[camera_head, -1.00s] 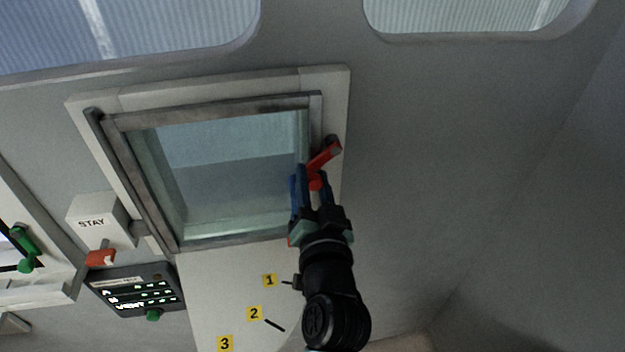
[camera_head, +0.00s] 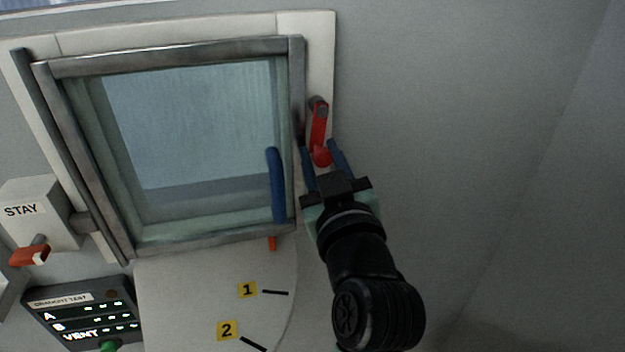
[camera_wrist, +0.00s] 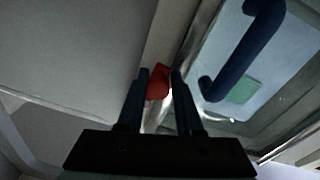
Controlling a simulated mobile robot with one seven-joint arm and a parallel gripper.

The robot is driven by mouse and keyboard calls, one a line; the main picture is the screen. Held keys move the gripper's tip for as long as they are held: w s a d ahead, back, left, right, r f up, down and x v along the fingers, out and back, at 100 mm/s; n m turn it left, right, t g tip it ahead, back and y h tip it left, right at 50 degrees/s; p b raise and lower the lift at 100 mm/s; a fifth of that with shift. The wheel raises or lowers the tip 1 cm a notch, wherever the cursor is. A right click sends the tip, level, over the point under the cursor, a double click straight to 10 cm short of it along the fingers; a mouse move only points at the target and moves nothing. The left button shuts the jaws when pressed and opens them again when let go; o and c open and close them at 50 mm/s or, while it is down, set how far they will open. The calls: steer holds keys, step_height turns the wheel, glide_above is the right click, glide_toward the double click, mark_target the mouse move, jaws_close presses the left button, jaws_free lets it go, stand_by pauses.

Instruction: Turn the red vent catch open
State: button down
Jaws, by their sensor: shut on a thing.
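The red vent catch (camera_head: 319,122) is on the right side of the vent's frame. Its lever hangs nearly straight down from a grey pivot at its top, with a red knob at the lower end. My gripper (camera_head: 324,155) is below it, with its blue fingers on either side of the knob, shut on it. In the wrist view the red catch (camera_wrist: 158,82) sits between the fingertips of my gripper (camera_wrist: 159,80), which partly hide it. The vent window (camera_head: 185,140) has a grey metal frame and a blue handle (camera_head: 276,185).
A white STAY box (camera_head: 36,208) with an orange lever (camera_head: 29,256) is at the left. A lit draught test panel (camera_head: 85,315) is below it. A plate with yellow labels 1 (camera_head: 247,289) and 2 (camera_head: 229,330) lies below the window. The wall to the right is bare.

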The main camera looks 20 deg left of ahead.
steer(key=shift+w+d+f+n+b, duration=0.1)
steer(key=shift+w+d+n+b, duration=0.2)
steer(key=shift+n+b, duration=0.5)
steer(key=shift+s+d, duration=0.1)
steer(key=shift+d, duration=0.05)
steer(key=c, duration=0.6)
jaws_free()
steer(key=b+v, duration=0.3)
steer(key=v, duration=1)
